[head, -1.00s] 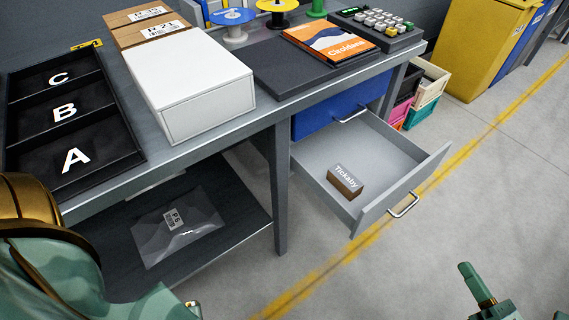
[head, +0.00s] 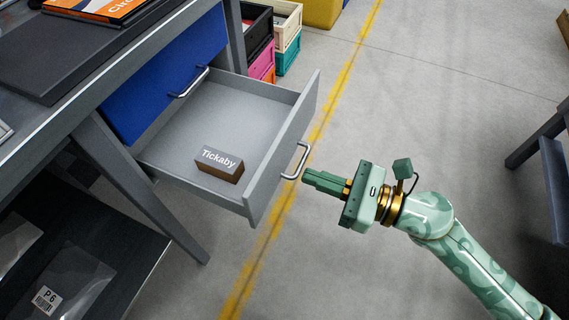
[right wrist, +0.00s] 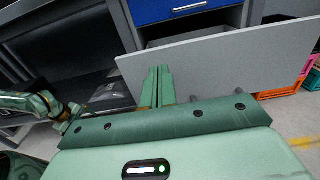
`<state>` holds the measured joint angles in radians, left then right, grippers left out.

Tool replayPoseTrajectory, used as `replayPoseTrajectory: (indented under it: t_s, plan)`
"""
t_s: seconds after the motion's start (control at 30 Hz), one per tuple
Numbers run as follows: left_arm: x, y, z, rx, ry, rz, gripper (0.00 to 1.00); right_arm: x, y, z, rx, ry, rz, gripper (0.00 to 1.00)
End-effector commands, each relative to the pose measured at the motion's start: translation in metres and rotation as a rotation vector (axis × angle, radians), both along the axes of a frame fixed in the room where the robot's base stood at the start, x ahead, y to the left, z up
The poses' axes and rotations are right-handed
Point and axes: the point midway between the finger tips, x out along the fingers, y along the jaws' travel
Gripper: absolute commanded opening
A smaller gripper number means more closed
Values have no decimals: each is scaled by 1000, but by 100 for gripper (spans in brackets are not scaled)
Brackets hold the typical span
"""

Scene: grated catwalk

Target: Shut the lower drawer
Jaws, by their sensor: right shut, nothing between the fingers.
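The lower drawer (head: 190,112) is pulled well out of the bench. Its grey front panel (head: 284,150) carries a metal bar handle (head: 297,160). A small brown box marked Tickaby (head: 220,164) lies inside, near the front. My right gripper (head: 306,178) is shut and empty, with its fingertips just outside the front panel, close to the handle's near end. I cannot tell whether they touch it. In the right wrist view the shut fingers (right wrist: 160,69) point at the panel (right wrist: 215,62). My left gripper does not show clearly in either view.
The blue upper drawer (head: 165,75) is shut above. A bench leg (head: 140,190) stands left of the open drawer. Stacked crates (head: 285,35) stand behind it. The floor around my right arm is clear, with a dark frame (head: 545,150) at the far right.

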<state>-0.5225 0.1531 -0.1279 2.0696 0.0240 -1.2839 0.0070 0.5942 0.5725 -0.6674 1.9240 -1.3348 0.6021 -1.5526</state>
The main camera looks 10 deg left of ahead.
Motion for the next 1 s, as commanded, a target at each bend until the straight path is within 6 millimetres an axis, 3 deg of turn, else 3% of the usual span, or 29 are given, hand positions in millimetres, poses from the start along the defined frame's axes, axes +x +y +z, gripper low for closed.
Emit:
replayPoseTrajectory:
  t_s: [0.1, 0.33, 1.0]
  plan:
    - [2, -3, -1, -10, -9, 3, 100, 8, 24, 0, 2, -2, 1, 0]
    - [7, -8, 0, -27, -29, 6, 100, 18, 52, -1, 0, 2, -1, 0]
    - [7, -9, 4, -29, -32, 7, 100, 15, 65, 1, -1, 1, -1, 0]
